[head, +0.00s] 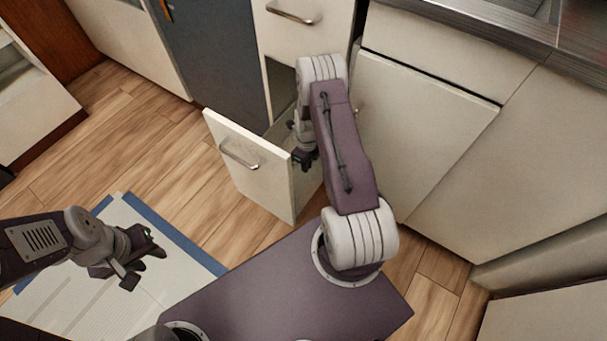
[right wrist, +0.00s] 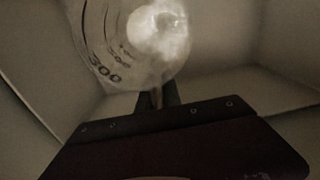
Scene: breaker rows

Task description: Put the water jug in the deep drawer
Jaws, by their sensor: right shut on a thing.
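My left gripper (head: 143,264) is open and empty above the floor mat.
An upper drawer (head: 300,25) with a metal handle is above the deep drawer. White cabinets (head: 415,130) and a metal-edged counter (head: 470,22) stand to the right. A blue-edged pale mat (head: 185,280) lies on the wooden floor at left. Open floor (head: 150,145) lies left of the drawer.

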